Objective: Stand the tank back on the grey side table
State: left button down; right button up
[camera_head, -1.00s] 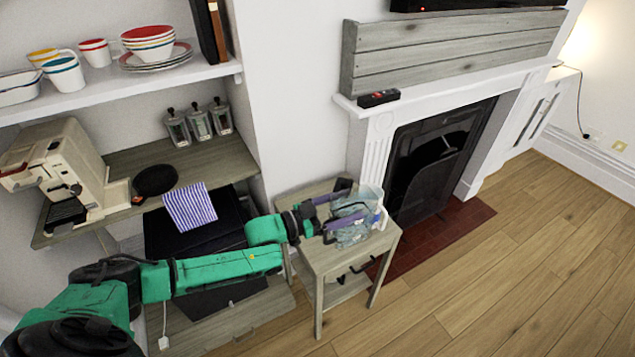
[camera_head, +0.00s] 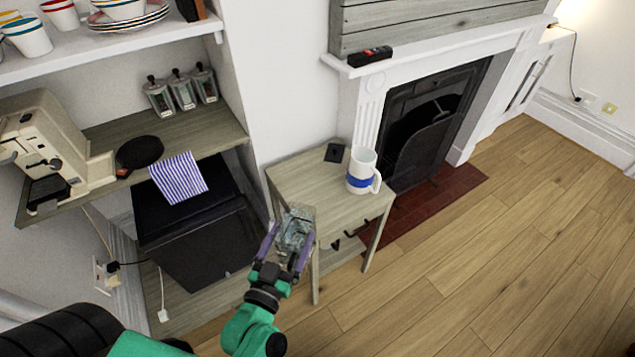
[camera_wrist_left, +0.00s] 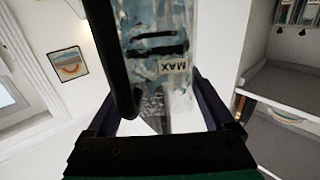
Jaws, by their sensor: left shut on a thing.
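The tank (camera_head: 298,228) is a clear, bluish see-through container. My left gripper (camera_head: 287,244) is shut on it, one purple finger on each side. In the head view it overlaps the near left corner of the grey side table (camera_head: 310,185); its height against the tabletop is hard to tell. In the left wrist view the tank (camera_wrist_left: 165,50) sits between the fingers of the left gripper (camera_wrist_left: 158,108), with a MAX label and a dark handle-like bar at its left. My right gripper is not in view.
A white mug with a blue band (camera_head: 360,172) and a small black item (camera_head: 334,152) stand on the side table. The tabletop's left and middle are bare. A black box-like appliance (camera_head: 195,230) stands to the left, below a shelf with a coffee machine (camera_head: 45,145). The fireplace (camera_head: 430,130) is to the right.

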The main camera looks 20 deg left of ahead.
aim_at(304, 200)
jog(key=i+l+u, duration=0.2)
jog(key=u, duration=0.15)
jog(key=i+l+u, duration=0.6)
jog(key=u, duration=0.15)
jog(key=i+l, duration=0.15)
jog(key=l, duration=0.2)
